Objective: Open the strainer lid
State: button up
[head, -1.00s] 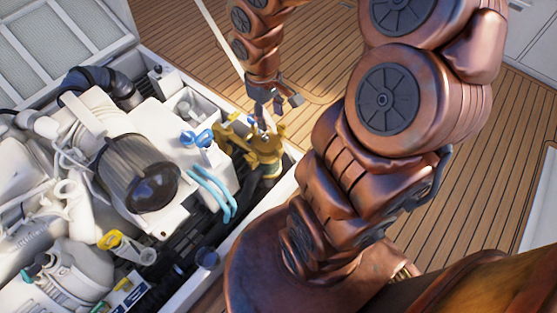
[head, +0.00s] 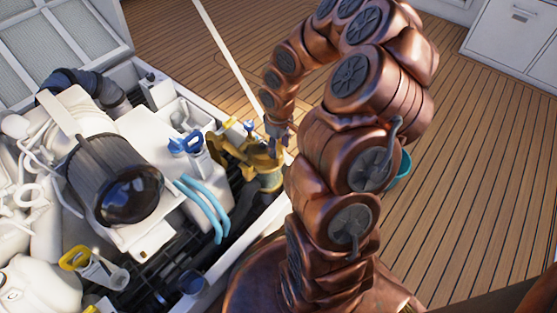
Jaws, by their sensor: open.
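The brass-coloured strainer (head: 268,183) stands at the right edge of the open engine hatch in the head view. Its lid (head: 258,155), with arms sticking out to the left, sits on top and looks closed. My gripper (head: 279,143) points down at the right side of the lid, very close to it. The jaws are open and small in the picture. I cannot tell whether they touch the lid, and nothing shows held between them.
The white engine with its dark round filter (head: 115,180) fills the hatch to the left. Blue hoses (head: 205,205) and a blue-handled valve (head: 187,144) lie beside the strainer. A teal container (head: 402,166) is partly behind my arm. Wooden deck (head: 470,150) is clear to the right.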

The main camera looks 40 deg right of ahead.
aim_at(279, 155)
notch_tip(279, 155, down, 6)
jog(key=shift+r+b, duration=0.15)
jog(key=shift+b, duration=0.75)
grip_shut()
